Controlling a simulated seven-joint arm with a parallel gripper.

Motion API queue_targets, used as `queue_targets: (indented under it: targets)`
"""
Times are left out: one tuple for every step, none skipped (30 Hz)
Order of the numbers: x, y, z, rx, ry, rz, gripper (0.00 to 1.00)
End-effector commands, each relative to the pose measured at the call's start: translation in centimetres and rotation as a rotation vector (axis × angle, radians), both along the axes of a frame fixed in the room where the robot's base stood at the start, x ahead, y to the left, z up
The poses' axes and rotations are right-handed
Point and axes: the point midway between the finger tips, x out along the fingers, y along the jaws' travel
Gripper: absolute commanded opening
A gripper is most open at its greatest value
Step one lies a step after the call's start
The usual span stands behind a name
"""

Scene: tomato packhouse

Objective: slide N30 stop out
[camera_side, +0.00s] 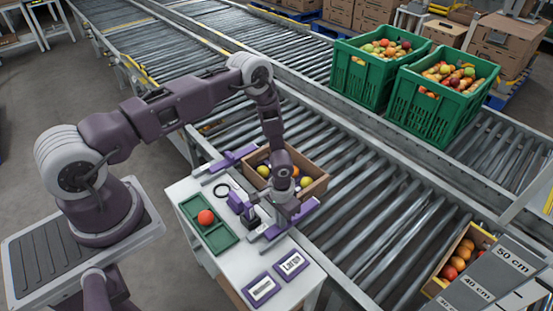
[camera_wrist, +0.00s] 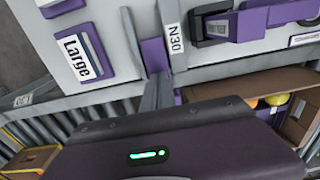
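The N30 stop is a purple bar (camera_wrist: 155,55) on a pale rail marked N30 (camera_wrist: 174,38) in the wrist view. In the side view a purple bar (camera_side: 302,212) crosses from the bench edge to the rollers, on the near side of a brown fruit box (camera_side: 316,187). My gripper (camera_side: 284,217) points down at this bar. In the wrist view its grey fingers (camera_wrist: 156,94) meet the purple bar's end, and its dark body fills the bottom. Whether the fingers grip the bar is hidden.
A second purple stop (camera_side: 228,161) lies on the box's far side. The bench holds a green tray (camera_side: 222,236) with a red tomato (camera_side: 206,217), a magnifier ring (camera_side: 221,190), and Large (camera_side: 291,263) and another label plate (camera_side: 262,289). Green crates (camera_side: 437,112) stand behind.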

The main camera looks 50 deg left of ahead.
Motion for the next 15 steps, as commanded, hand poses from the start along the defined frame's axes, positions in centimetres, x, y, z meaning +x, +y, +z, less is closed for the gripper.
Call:
queue_targets:
  targets:
    - [-0.49, 0.04, -0.38, 0.0, 0.01, -0.001, 0.0]
    - [-0.48, 0.04, -0.38, 0.0, 0.01, -0.001, 0.0]
    - [-0.46, 0.04, -0.38, 0.0, 0.01, -0.001, 0.0]
    - [-0.43, 0.04, -0.38, 0.0, 0.01, -0.001, 0.0]
    - [-0.39, 0.04, -0.38, 0.0, 0.009, -0.001, 0.0]
    - [-0.33, 0.05, -0.39, 0.0, 0.009, 0.0, 0.0]
    - [-0.27, 0.05, -0.39, 0.0, 0.009, 0.0, 0.0]
    - [-0.21, 0.05, -0.39, 0.0, 0.009, 0.0, 0.0]
    - [-0.11, 0.05, -0.39, 0.0, 0.008, 0.0, 0.0]
    - [-0.04, 0.04, -0.39, 0.0, 0.008, 0.0, 0.0]
    - [-0.01, 0.04, -0.39, 0.0, 0.008, 0.0, 0.0]
    - [-0.02, 0.04, -0.39, 0.0, 0.008, 0.0, 0.0]
    - [-0.01, 0.04, -0.39, 0.0, 0.008, 0.0, 0.0]
    - [0.02, 0.04, -0.39, 0.0, 0.008, 0.0, 0.0]
    - [0.07, 0.04, -0.39, 0.0, 0.008, 0.0, 0.0]
